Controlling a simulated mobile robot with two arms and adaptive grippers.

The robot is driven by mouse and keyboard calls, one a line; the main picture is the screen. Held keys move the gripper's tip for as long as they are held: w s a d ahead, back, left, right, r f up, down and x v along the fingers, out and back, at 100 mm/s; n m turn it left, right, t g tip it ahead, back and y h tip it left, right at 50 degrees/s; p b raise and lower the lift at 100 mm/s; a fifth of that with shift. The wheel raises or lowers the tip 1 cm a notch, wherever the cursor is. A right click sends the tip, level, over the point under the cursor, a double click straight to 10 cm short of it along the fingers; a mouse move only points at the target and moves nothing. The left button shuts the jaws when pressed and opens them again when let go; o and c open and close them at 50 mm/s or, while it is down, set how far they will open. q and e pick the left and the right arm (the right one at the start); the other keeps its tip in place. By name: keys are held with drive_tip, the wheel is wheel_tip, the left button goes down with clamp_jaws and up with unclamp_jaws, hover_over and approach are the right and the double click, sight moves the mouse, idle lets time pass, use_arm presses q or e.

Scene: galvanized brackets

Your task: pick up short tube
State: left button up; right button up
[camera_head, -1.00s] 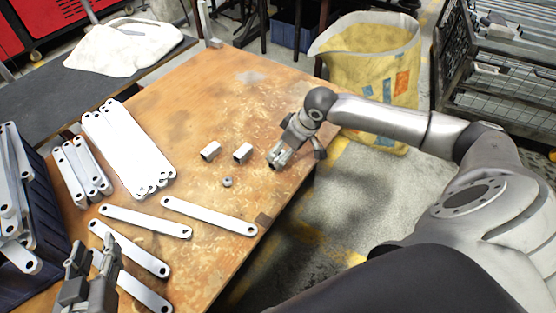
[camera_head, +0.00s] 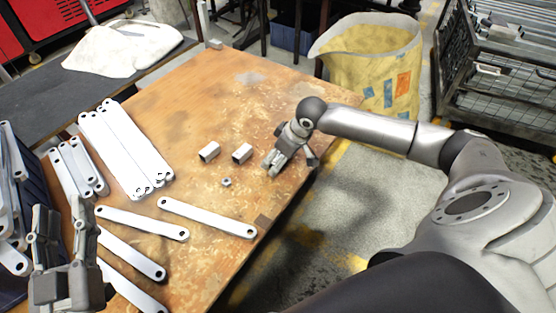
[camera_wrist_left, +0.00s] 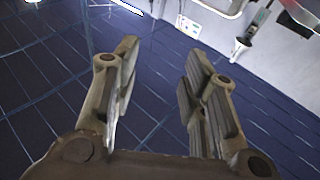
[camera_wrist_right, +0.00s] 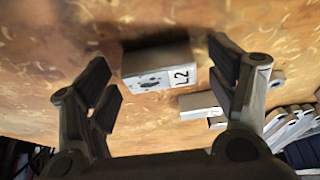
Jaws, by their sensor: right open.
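Two short square tubes, the left one (camera_head: 209,151) and the right one (camera_head: 242,153), lie on the wooden table in the head view. My right gripper (camera_head: 269,170) is low over the table, right of them. In the right wrist view my right gripper (camera_wrist_right: 162,98) is open, with a short tube (camera_wrist_right: 160,68) marked L2 between and beyond its fingers; I see no grip on it. Another pale tube (camera_wrist_right: 199,104) lies beside it. I cannot tell which head-view tube the marked one is. My left gripper (camera_head: 62,222) is open and empty; its fingers stand apart in the left wrist view (camera_wrist_left: 157,85).
A nut (camera_head: 226,182) lies near the tubes. Long flat brackets (camera_head: 208,217) and a bracket stack (camera_head: 120,145) cover the table's left part. A dark blue crate (camera_head: 40,170) with brackets stands at far left. A yellow bin (camera_head: 370,60) stands behind the table.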

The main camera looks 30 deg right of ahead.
drive_tip(key=c, duration=1.1)
drive_tip(key=shift+r, duration=0.1)
